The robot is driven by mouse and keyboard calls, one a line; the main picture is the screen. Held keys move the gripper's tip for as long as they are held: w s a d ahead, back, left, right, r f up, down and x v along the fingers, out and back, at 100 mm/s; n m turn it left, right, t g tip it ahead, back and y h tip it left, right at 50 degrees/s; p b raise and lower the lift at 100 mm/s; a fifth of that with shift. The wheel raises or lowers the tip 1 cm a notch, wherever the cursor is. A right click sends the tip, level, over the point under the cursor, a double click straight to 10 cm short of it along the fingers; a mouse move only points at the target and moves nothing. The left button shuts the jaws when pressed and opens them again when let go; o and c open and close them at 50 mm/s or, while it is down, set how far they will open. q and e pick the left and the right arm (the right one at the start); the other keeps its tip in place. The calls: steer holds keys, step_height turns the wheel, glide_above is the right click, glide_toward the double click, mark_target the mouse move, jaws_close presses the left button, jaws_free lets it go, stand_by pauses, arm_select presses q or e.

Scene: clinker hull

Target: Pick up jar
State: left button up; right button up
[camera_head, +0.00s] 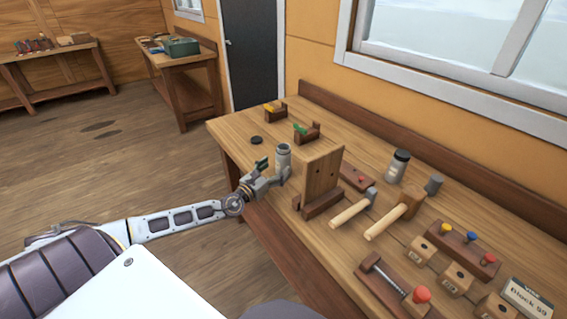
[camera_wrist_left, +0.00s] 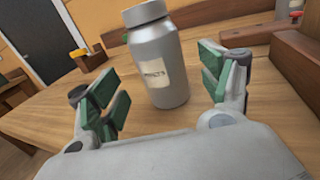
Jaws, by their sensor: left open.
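A grey metal jar (camera_head: 283,155) with a lid stands upright near the left end of the workbench. In the left wrist view the jar (camera_wrist_left: 162,72) carries a pale label with small dark print. My left gripper (camera_head: 272,171) is open beside the jar at the bench's front edge. In the left wrist view its green-padded fingers (camera_wrist_left: 160,92) are spread to either side of the jar, which stands a little beyond them, with visible gaps. A second jar (camera_head: 398,166), pale with a dark lid, stands farther right at the back. My right gripper is not in view.
An upright wooden block (camera_head: 321,174) stands just right of the grey jar. Small wooden holders (camera_head: 306,132) and a dark disc (camera_head: 256,140) lie behind it. Mallets (camera_head: 395,216), a clamp (camera_head: 394,284) and several blocks crowd the bench's right part.

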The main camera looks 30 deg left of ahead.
mark_target(279, 165)
arm_select(q)
steer(key=shift+w+d, duration=0.1)
steer(key=shift+w, duration=1.25)
steer(key=shift+w+d, duration=0.1)
steer(key=shift+w, duration=1.2)
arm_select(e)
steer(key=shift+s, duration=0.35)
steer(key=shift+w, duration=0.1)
arm_select(q)
steer(key=shift+c, duration=0.7)
steer(key=c, duration=1)
steer(key=shift+r, duration=0.1)
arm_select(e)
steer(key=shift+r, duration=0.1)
